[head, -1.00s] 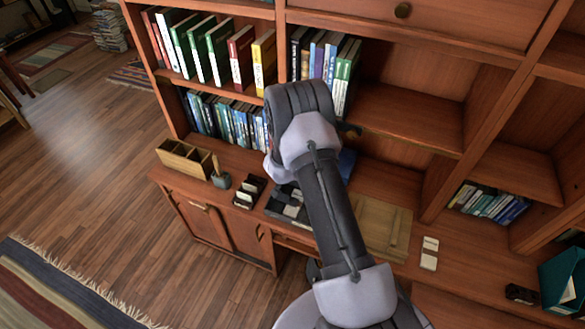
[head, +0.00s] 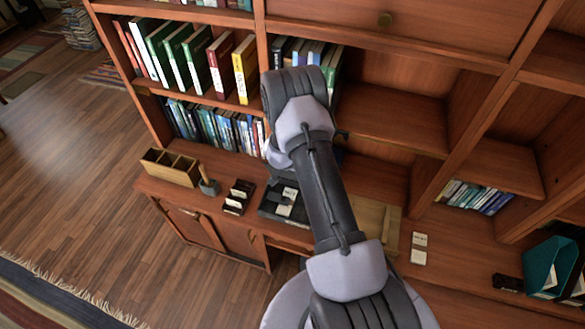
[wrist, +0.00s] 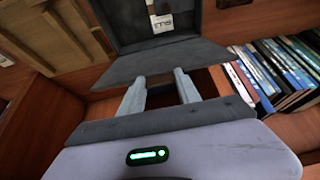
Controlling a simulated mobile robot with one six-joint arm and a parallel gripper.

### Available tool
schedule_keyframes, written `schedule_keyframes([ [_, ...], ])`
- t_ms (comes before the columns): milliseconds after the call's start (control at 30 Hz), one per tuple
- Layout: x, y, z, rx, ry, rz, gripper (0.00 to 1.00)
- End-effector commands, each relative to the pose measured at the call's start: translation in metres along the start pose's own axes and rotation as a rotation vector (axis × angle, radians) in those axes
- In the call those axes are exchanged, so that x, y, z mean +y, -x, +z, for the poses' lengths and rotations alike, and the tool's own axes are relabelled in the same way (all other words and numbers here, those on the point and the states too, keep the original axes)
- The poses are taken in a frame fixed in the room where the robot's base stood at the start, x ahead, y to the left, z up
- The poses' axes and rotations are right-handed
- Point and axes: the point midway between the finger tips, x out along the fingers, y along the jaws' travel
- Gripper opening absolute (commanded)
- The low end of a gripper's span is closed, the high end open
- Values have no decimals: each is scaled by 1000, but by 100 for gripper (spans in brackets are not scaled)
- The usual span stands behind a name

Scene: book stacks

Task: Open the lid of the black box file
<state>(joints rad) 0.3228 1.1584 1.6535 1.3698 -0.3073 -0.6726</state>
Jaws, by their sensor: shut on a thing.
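The black box file (head: 272,208) lies on the desk ledge, partly behind my arm in the head view. Its inside shows, with pale papers in it. In the wrist view the box file (wrist: 125,32) is at the top, with a white label or paper in it. Its dark grey lid (wrist: 165,61) stands raised from the box, between the box and my gripper. My gripper (wrist: 160,78) is shut on the lid, both fingers reaching its near edge. The fingers are hidden behind my arm in the head view. The exact lid angle is hard to tell.
A wooden divided tray (head: 171,168), a small pot (head: 209,187) and a dark card holder (head: 238,196) stand left of the box. A wooden board (head: 385,222) and pale cards (head: 418,256) lie right. Shelved books (head: 215,127) are behind.

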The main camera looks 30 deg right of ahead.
Motion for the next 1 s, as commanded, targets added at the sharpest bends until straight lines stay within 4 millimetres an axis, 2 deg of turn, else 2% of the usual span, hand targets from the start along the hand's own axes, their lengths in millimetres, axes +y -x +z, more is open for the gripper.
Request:
schedule_keyframes([
  [567, -1, 1, -1, 2, 0, -1, 0],
  [600, -1, 1, -1, 2, 0, -1, 42],
  [700, -1, 1, -1, 2, 0, -1, 61],
  [1000, 0, 1, 0, 1, 0, 0, 62],
])
